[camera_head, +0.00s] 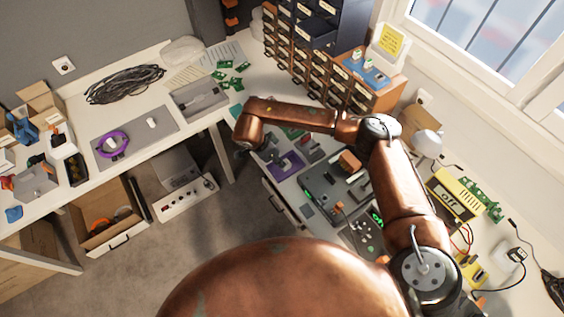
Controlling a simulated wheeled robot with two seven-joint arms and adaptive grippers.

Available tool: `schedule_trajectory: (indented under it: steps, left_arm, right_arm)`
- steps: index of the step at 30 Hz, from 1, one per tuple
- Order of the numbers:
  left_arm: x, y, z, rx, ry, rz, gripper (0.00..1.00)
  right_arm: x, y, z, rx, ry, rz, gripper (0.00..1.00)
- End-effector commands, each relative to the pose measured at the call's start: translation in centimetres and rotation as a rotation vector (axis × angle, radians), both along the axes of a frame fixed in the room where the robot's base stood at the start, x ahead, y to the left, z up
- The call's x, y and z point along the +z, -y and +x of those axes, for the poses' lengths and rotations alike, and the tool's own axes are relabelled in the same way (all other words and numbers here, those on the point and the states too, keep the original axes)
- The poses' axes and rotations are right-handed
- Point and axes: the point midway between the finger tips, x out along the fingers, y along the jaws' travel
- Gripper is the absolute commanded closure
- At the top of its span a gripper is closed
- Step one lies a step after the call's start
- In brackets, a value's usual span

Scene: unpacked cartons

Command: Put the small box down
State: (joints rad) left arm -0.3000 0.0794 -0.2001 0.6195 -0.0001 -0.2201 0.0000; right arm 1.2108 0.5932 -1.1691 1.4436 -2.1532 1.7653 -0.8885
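No small box can be picked out with certainty as the task's one. Small open cardboard boxes (42,102) stand at the far left end of the left bench. Another brown cardboard box (416,108) stands near the window, partly behind my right arm. My copper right arm comes in from the lower right and bends left over the corner bench. Its far end is a rounded joint, and no fingers show, so I cannot see whether it holds anything. My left arm and gripper are not in view.
A drawer cabinet (315,55) stands at the back. The right bench is crowded with electronics.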

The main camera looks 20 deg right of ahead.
Motion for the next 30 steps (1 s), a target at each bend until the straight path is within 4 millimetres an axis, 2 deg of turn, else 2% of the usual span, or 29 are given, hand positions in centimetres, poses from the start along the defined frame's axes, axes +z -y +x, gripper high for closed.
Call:
schedule_trajectory:
  steps: [3,10,30]
  left_arm:
    - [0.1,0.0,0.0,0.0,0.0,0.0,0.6]
    - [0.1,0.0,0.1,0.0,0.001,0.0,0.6]
    - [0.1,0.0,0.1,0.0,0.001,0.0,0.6]
  right_arm:
    - [2.2,-0.8,-0.2,0.001,0.002,0.0,0.72]
    - [4.4,-1.7,-0.6,0.0,0.0,-0.001,0.72]
    - [4.7,-1.8,-0.7,0.0,-0.001,0.0,0.72]
